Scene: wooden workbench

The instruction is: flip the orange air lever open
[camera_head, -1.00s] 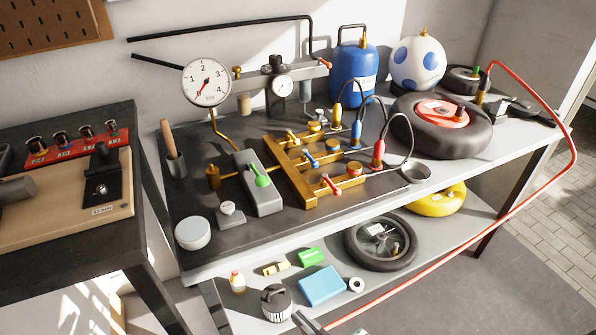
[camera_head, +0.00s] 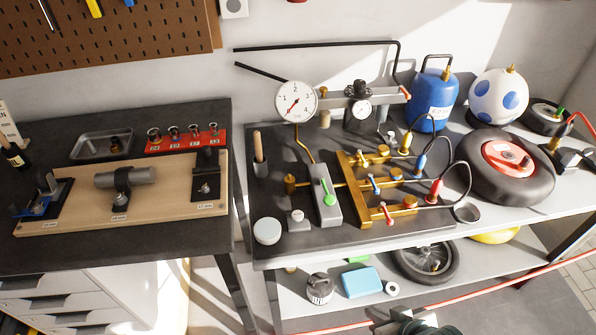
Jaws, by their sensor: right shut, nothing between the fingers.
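No lever here is plainly orange. A small orange-red handle (camera_head: 406,93) sits at the right end of the grey bar behind the brass manifold (camera_head: 362,190). A red lever (camera_head: 386,212) lies slanted on the manifold's front branch, with a blue lever (camera_head: 374,184) and a yellow one (camera_head: 367,162) behind it. A green lever (camera_head: 327,192) is on the grey block to the left. My right gripper (camera_head: 418,322) shows only partly at the bottom edge, shut and empty, in front of the bench and apart from all levers. My left gripper is out of view.
A pressure gauge (camera_head: 296,101), a blue tank (camera_head: 433,101) and a tyre (camera_head: 508,168) stand on the bench. A red hose (camera_head: 500,284) runs across the front below the bench top. A second table (camera_head: 60,250) stands at the left.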

